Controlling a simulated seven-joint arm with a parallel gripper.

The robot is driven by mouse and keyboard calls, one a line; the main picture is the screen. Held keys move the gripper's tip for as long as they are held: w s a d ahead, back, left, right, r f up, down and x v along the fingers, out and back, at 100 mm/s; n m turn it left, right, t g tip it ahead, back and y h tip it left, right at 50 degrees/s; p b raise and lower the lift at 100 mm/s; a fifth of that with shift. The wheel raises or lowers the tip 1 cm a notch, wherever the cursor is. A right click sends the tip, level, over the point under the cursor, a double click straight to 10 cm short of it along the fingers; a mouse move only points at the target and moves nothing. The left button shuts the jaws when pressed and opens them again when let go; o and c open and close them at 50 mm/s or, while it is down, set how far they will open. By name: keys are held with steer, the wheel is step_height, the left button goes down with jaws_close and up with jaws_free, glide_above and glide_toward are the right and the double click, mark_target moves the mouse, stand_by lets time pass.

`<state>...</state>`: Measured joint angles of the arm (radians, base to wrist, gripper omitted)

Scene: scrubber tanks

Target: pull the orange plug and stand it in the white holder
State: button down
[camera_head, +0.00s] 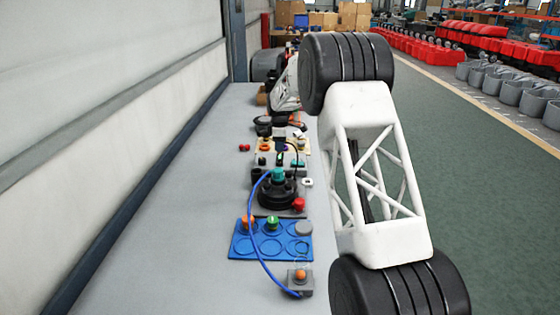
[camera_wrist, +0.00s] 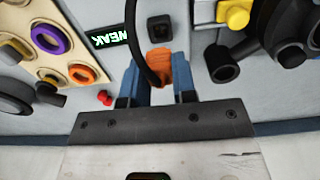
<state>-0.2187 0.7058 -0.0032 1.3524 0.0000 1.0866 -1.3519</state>
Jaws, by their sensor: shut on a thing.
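In the wrist view, my gripper (camera_wrist: 161,82) has its two blue fingers shut on the orange plug (camera_wrist: 160,60). A black cable runs in front of the plug and out at the top of the view. A black socket block (camera_wrist: 160,28) with a square opening sits just beyond the plug. I cannot tell whether the plug is seated in anything. In the head view the gripper and plug are too small and crowded to make out. A small white piece (camera_head: 307,183) lies at the bench's right side there; I cannot tell if it is the white holder.
A dark display (camera_wrist: 107,39) with green letters and a beige board (camera_wrist: 52,70) with coloured rings are left of the plug. A yellow part (camera_wrist: 235,13) is right. Nearer on the bench are a blue tray (camera_head: 240,252) and a blue cable (camera_head: 252,235). The bench's left is clear.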

steer(key=shift+d, duration=0.1)
stand_by(0.3)
steer(key=s+d, duration=0.9)
steer(key=d, duration=0.2)
steer(key=shift+s+d, duration=0.2)
steer(key=shift+s, duration=0.05)
steer(key=shift+f, duration=0.1)
stand_by(0.8)
steer(key=shift+f, duration=3.2)
steer(key=shift+f, duration=0.45)
steer(key=shift+f, duration=0.35)
steer(key=shift+f, duration=0.35)
